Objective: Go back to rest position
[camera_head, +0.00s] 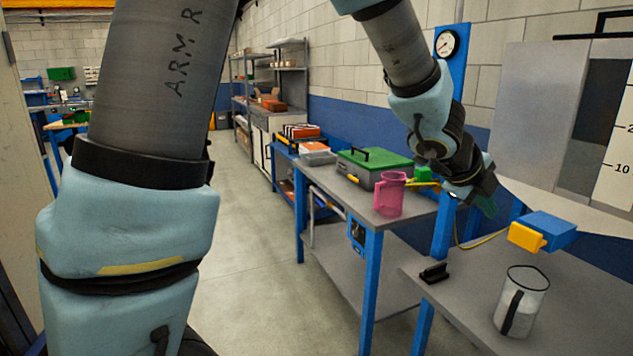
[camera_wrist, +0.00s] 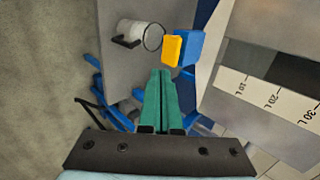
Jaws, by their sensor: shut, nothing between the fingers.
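My gripper (camera_head: 486,203) is at the end of the arm in the upper right of the head view, in front of the wall and beside the workbenches. In the wrist view its green fingers (camera_wrist: 160,88) are together with nothing between them. They point toward the bench with the clear jug and are apart from every object. In the head view the fingers are partly hidden by the dark wrist.
A pink jug (camera_head: 390,194) and a green-lidded case (camera_head: 358,176) are on the left bench. A scale panel (camera_head: 615,150) stands at right. The aisle floor (camera_head: 265,290) is clear.

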